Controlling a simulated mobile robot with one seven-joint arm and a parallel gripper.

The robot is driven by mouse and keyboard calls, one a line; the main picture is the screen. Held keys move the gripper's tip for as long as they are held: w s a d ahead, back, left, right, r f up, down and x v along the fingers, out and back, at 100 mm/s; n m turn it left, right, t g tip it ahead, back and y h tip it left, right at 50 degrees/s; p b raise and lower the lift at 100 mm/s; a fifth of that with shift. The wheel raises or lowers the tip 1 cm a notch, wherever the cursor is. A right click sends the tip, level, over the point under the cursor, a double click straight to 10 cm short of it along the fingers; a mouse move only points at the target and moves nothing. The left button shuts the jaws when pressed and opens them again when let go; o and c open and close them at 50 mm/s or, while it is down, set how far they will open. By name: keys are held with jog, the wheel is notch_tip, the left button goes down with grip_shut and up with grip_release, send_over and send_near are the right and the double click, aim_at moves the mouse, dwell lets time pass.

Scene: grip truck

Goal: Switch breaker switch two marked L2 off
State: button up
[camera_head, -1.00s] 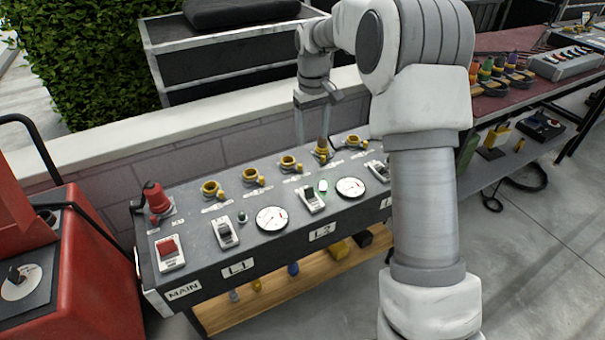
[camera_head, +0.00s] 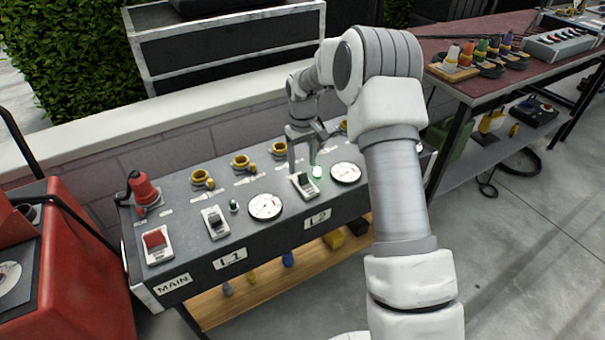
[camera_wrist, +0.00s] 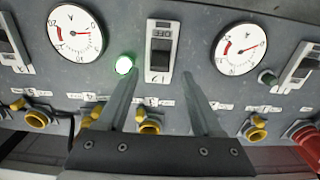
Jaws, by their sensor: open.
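The L2 breaker switch (camera_head: 304,186) sits on the sloped top of the grey panel box, above the L2 label (camera_head: 317,218). A lit green lamp (camera_head: 317,172) is beside it. In the wrist view the L2 switch (camera_wrist: 161,50) is a dark rocker in a pale frame, with the green lamp (camera_wrist: 124,65) to its left. My gripper (camera_head: 302,172) is open and empty, its two fingers pointing at the panel just behind the switch. In the wrist view my gripper (camera_wrist: 160,75) has its fingertips spread to either side of the switch's near end. I cannot tell whether they touch the panel.
The L1 switch (camera_head: 215,222), red MAIN switch (camera_head: 156,243), red plug (camera_head: 143,190) and round gauges (camera_head: 265,206) share the panel. Yellow-capped sockets (camera_head: 202,180) line its back. A red machine (camera_head: 70,265) stands left. A bench with connectors (camera_head: 455,65) stands right.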

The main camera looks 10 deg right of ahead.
aim_at(302, 174)
jog(key=shift+f+b, duration=0.3)
jog(key=shift+f, duration=1.4)
grip_shut()
